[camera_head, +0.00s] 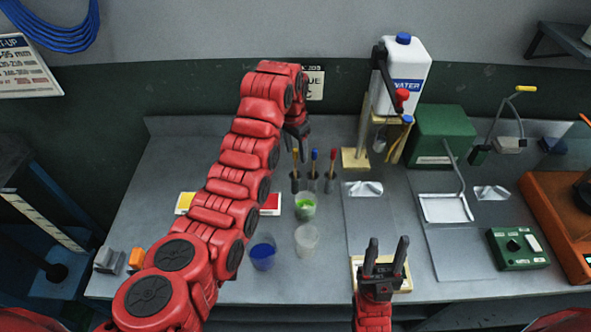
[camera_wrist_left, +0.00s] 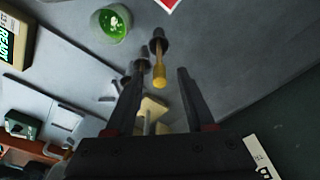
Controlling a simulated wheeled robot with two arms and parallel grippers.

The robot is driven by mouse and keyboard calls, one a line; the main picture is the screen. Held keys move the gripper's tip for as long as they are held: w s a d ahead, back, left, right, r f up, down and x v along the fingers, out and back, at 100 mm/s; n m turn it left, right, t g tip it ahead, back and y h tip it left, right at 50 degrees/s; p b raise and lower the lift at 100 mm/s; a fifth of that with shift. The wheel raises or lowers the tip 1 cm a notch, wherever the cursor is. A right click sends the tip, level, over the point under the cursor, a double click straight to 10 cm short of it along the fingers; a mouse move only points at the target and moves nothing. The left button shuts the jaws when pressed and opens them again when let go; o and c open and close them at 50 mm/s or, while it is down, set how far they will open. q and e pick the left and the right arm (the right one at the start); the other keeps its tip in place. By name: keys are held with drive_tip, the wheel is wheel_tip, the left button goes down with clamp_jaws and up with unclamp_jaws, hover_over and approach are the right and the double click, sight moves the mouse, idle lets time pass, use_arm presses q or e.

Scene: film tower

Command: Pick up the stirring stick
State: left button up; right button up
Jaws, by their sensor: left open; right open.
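I cannot tell for sure which is the stirring stick. My left gripper (camera_head: 299,134) reaches over from the left, above and just behind the yellow-topped stick. In the left wrist view, my left gripper (camera_wrist_left: 158,75) is open, and the yellow-topped stick (camera_wrist_left: 160,76) shows between its fingertips, not gripped. My right gripper (camera_head: 387,252) is open and empty, fingers up, at the front middle.
A cup of green liquid (camera_head: 306,205), a clear cup (camera_head: 307,239) and a cup of blue liquid (camera_head: 263,252) stand in front of the sticks. A water jug (camera_head: 403,75) on a stand rises to their right.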

sight(296, 170)
use_arm(q)
wheel_tip(296, 170, down, 2)
drive_tip(key=shift+f+p, duration=0.1)
drive_tip(key=shift+p, duration=0.4)
wheel_tip(296, 170, down, 4)
drive_tip(key=p, duration=0.3)
drive_tip(key=shift+s, duration=0.1)
drive_tip(key=shift+f, duration=0.6)
clamp_jaws()
